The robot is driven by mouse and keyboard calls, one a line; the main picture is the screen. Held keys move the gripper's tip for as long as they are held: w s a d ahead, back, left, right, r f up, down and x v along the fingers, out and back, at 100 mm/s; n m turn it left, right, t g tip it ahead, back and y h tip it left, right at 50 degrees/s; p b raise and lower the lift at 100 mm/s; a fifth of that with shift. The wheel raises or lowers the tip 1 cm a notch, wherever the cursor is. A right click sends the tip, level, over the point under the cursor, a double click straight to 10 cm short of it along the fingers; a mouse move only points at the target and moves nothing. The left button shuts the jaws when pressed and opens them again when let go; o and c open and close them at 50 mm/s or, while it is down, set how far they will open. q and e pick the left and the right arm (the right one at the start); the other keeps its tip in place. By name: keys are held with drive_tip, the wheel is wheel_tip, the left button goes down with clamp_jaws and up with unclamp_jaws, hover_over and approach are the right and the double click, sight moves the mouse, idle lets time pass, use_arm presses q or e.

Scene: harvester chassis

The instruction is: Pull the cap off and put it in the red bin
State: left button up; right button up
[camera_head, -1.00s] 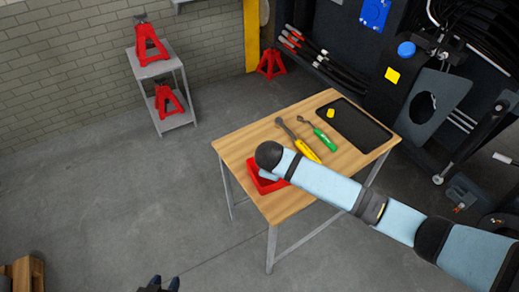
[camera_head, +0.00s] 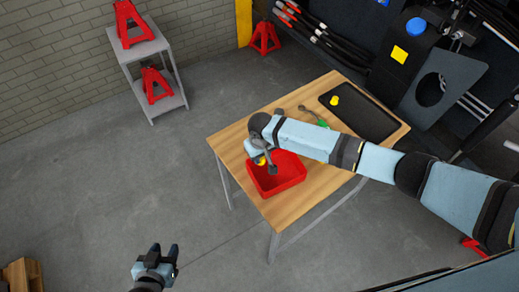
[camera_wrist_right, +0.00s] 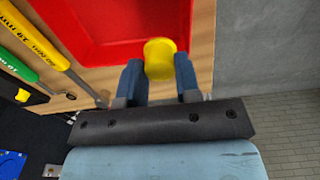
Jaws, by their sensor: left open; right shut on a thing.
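My right gripper (camera_head: 264,162) is shut on a yellow cap (camera_wrist_right: 160,58). In the right wrist view the cap sits between the two blue fingertips, with the red bin (camera_wrist_right: 105,28) beyond it. In the head view the gripper and cap are over the left part of the red bin (camera_head: 287,182), which stands on the wooden table. How high the cap is above the bin is hard to tell. My left gripper (camera_head: 162,254) is open and empty, low at the left, away from the table.
A black tray (camera_head: 372,122) with another yellow piece (camera_head: 335,100) lies on the wooden table (camera_head: 290,213). Yellow- and green-handled tools lie beside the bin, partly hidden by my right arm. The dark machine stands behind. A grey shelf (camera_head: 145,45) holds red jack stands.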

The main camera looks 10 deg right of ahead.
drive_tip(key=shift+s+r, duration=0.1)
drive_tip(key=shift+s, duration=0.05)
wheel_tip(320, 180, down, 7)
drive_tip(key=b, duration=0.4)
drive_tip(key=shift+f+b, duration=0.5)
drive_tip(key=shift+f, duration=0.5)
drive_tip(key=o, duration=0.8)
